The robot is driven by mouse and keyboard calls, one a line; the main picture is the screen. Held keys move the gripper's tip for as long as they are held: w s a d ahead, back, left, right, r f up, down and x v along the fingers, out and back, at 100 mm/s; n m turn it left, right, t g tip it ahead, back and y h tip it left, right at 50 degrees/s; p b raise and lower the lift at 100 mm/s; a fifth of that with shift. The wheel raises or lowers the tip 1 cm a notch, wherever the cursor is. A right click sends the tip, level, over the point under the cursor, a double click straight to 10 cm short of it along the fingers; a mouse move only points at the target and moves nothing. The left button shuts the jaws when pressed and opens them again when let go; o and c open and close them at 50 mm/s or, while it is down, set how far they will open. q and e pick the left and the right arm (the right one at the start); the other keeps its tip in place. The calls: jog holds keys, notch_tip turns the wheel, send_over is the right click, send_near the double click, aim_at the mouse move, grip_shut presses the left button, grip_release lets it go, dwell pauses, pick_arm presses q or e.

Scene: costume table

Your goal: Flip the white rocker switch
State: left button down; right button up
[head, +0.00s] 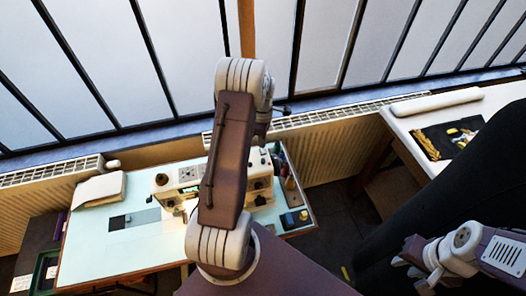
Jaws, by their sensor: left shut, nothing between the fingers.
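I cannot make out the white rocker switch in the head view. A cream machine like a sewing machine (258,172) stands on the pale green worktable (100,262), and a cream unit with a grey panel (187,174) shows left of my arm. My left arm rises across the middle and hides much between them. I cannot make out my left gripper; it seems hidden behind the arm. My right gripper (412,264) is at the lower right, away from the worktable, and its jaws are unclear.
A small dark blue and yellow item (294,219) lies at the worktable's right edge. Folded cream cloth (99,189) lies at its back left. A large black form (430,190) fills the right. A white table (425,120) stands beyond it. Radiators (335,145) and windows line the back.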

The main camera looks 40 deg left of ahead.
pick_arm(q)
jog(key=shift+f+b, duration=0.55)
jog(key=shift+f, duration=0.4)
jog(key=shift+s, duration=0.1)
notch_tip(320, 180, up, 7)
jog(key=p, duration=0.6)
jog(key=shift+r, duration=0.1)
dwell(0.4)
